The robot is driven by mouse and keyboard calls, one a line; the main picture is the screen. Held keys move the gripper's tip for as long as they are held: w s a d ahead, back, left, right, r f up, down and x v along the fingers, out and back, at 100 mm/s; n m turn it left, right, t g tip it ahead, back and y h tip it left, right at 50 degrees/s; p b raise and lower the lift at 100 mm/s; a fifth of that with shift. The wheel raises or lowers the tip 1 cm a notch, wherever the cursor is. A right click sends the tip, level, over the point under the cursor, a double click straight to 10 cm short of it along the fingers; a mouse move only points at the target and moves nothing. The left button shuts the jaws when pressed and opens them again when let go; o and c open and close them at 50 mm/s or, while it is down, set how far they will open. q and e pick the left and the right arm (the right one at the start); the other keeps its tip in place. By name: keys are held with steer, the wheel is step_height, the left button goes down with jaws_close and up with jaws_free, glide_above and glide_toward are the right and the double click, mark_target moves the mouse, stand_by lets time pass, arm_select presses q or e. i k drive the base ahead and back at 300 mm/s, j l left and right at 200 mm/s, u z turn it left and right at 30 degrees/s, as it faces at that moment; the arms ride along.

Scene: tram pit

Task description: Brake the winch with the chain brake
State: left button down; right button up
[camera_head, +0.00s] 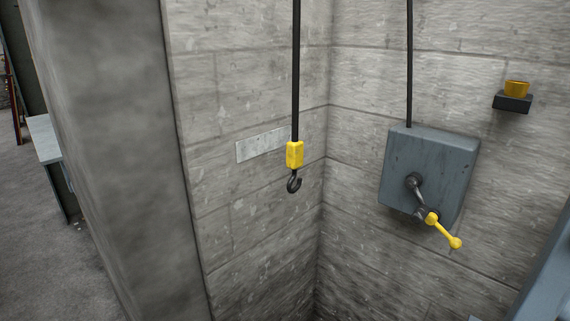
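A blue-grey winch box (428,165) is mounted on the right wall. A black line runs up from its top. A metal crank (417,187) sticks out of its front, with a yellow handle (443,231) pointing down to the right. A black hook (294,183) hangs under a yellow block (295,155) on a dark line near the corner, carrying nothing. A yellow cup-like piece (516,88) sits on a small black bracket (512,103) on the wall, right of and above the winch. I cannot tell which part is the chain brake. Neither gripper shows.
A blank pale plate (260,145) is on the left wall. A thick grey pillar (112,130) stands at the left, with a pale-topped bench (43,138) behind it. A blue-grey edge (545,275) cuts into the lower right. The space before the winch looks clear.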

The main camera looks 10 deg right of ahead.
mark_target(455, 243)
steer(key=l+z, duration=0.1)
steer(key=z, duration=1.05)
